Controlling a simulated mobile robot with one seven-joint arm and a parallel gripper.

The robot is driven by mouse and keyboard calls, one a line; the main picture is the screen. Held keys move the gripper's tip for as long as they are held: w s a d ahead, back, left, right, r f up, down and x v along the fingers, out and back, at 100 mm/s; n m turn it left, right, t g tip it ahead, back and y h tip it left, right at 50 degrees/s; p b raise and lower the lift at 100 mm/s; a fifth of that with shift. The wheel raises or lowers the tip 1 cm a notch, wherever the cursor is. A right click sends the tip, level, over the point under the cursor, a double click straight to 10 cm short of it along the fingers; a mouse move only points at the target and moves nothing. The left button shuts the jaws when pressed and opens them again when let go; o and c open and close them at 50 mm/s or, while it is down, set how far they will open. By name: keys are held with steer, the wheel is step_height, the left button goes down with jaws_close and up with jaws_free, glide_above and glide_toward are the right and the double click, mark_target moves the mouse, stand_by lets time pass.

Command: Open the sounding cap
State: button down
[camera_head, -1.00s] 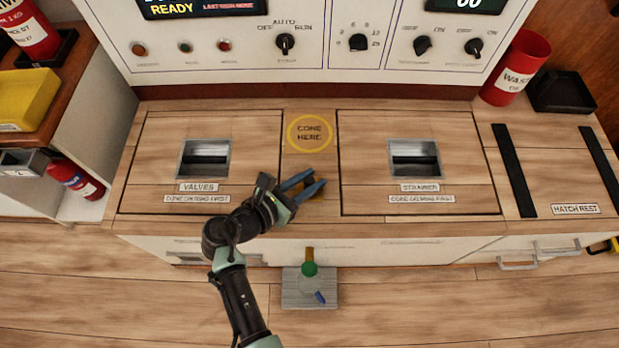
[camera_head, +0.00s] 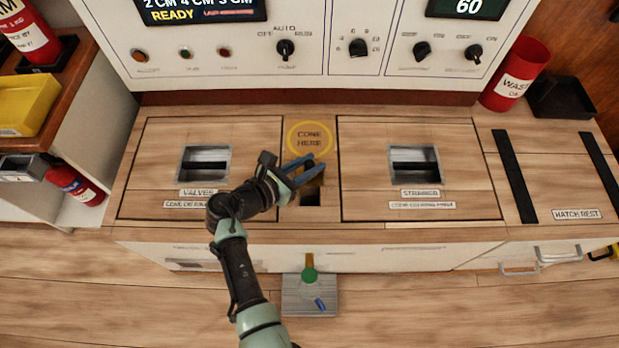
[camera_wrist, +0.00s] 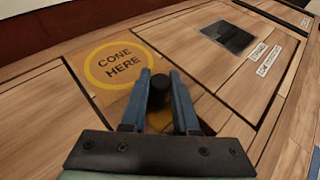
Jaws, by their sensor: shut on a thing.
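My gripper (camera_head: 314,167) is shut on a dark round knob (camera_wrist: 159,88) between its two blue fingers, as the wrist view shows. A brass-yellow surface, seemingly the sounding cap (camera_wrist: 160,119), shows below the knob. In the head view the fingers partly hide the brownish cap (camera_head: 312,181). A dark square opening (camera_head: 311,196) shows just in front of it, in the strip between the two hatches. I cannot tell whether the cap is tilted or slid back.
A yellow "CONE HERE" ring (camera_head: 309,137) lies just behind the gripper. The valves hatch (camera_head: 155,150) and strainer hatch (camera_head: 465,150) lie flat on either side. A green knob (camera_head: 309,275) stands at the front. The control panel (camera_head: 200,62) rises behind.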

steer(key=shift+w, duration=0.55)
steer(key=c, duration=0.7)
jaws_free()
steer(key=shift+o, duration=0.2)
steer(key=p+v, duration=0.5)
steer(key=v, duration=0.6)
steer(key=shift+s+a+r+p, duration=0.2)
steer(key=shift+a+r+p, duration=0.05)
steer(key=shift+r+p, duration=0.05)
steer(key=shift+s+a+r, duration=0.1)
steer(key=shift+s+a, duration=0.3)
steer(key=shift+s, duration=0.05)
